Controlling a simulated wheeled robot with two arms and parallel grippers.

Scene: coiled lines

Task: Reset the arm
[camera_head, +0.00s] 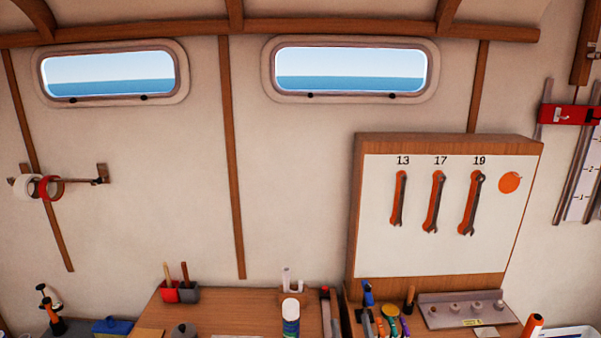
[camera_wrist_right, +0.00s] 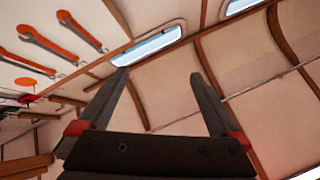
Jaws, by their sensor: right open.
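My right gripper (camera_wrist_right: 158,76) shows in the right wrist view, its two dark fingers with red bases spread apart. Nothing is between the fingers, and the wall and ceiling show behind them. It looks tilted up, with the wrench board (camera_wrist_right: 45,50) off to its left and apart from it. I cannot make out either gripper clearly in the head view. My left gripper is not in view.
The wrench board (camera_head: 375,250) stands at the back right with wrenches under 13, 17 and 19. A wooden bench (camera_head: 235,300) along the bottom carries a spray can (camera_head: 291,318), red and grey holders (camera_head: 180,292) and a metal rack (camera_head: 465,310). A tape rail (camera_head: 75,181) juts from the left wall.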

